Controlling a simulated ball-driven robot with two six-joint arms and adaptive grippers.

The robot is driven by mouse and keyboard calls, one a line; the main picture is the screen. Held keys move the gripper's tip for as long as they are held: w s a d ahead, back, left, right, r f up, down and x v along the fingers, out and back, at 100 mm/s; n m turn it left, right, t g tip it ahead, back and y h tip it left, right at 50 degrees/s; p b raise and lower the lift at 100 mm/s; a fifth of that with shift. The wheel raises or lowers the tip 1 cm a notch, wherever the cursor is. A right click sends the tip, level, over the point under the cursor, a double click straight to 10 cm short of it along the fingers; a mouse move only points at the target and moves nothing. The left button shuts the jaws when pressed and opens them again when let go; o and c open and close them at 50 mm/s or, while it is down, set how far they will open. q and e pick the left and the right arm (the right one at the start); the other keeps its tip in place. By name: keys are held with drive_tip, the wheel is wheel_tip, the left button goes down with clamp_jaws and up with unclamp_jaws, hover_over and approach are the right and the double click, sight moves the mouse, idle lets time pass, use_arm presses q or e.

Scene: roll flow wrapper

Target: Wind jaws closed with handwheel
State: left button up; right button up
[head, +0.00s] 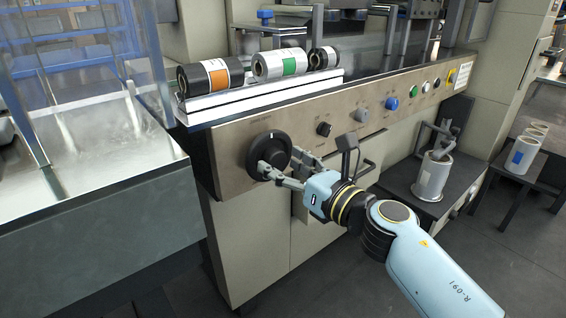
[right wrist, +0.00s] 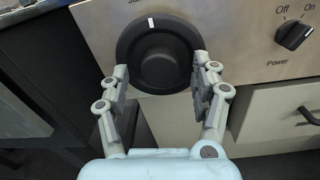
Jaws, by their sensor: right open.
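The handwheel is a round black knob (head: 268,152) with a raised hub, on the left end of the machine's front panel. In the right wrist view the knob (right wrist: 158,57) fills the upper middle, its white mark slightly left of the top. My right gripper (head: 273,172) is open, with one finger on each side of the knob's lower part. In the right wrist view its fingertips (right wrist: 161,78) flank the hub, over or close to the rim; I cannot tell whether they touch. The jaws do not show clearly. My left gripper is not in view.
The front panel (head: 225,150) also carries a power switch (head: 323,129), a blue button (head: 391,103) and other buttons to the right. Film rolls (head: 283,66) lie on a white ledge above. A metal-topped table (head: 100,150) stands close on the left. A drawer handle (right wrist: 309,115) sticks out below the panel.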

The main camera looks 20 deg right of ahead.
drive_tip(key=shift+w+a, duration=0.1)
drive_tip(key=shift+w, duration=0.2)
drive_tip(key=c, duration=1.2)
